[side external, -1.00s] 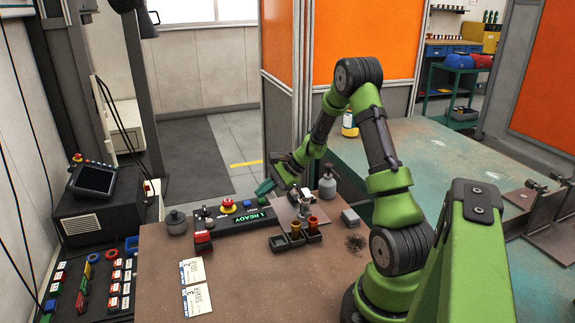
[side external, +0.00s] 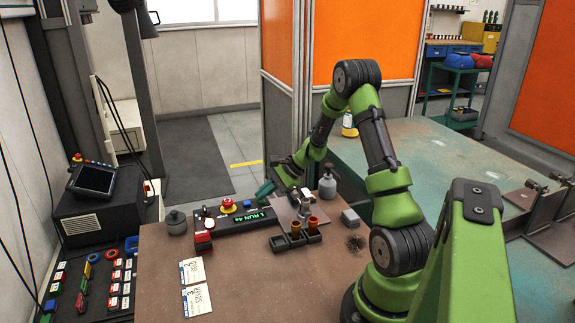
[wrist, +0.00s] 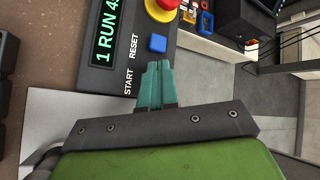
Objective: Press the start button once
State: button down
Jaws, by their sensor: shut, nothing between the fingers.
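The control panel (side external: 212,214) lies at the back edge of the bench, and its display (side external: 255,220) glows green with a text starting "1 RUN". In the wrist view the display (wrist: 107,35) also reads "1 RUN". The START label (wrist: 129,82) shows beside my fingertips; the start button itself is hidden, apparently under them. The blue button (wrist: 158,44) by the RESET label is clear, just beyond the fingertips. My gripper (wrist: 155,68) is shut and empty, its teal fingers together over the panel's end. My gripper (side external: 264,190) shows at that end in the side view. Contact cannot be seen.
A red stop button on a yellow base (side external: 228,207) sits farther along the panel. A dark tray (side external: 296,240) with copper-coloured pieces, a grey bottle (side external: 327,185) and two labelled cards (side external: 194,285) are on the bench.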

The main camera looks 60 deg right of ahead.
aim_at(265, 201)
dwell(0.4)
jog(key=shift+r, duration=0.85)
jog(key=shift+r, duration=0.1)
jog(key=shift+r, duration=2.4)
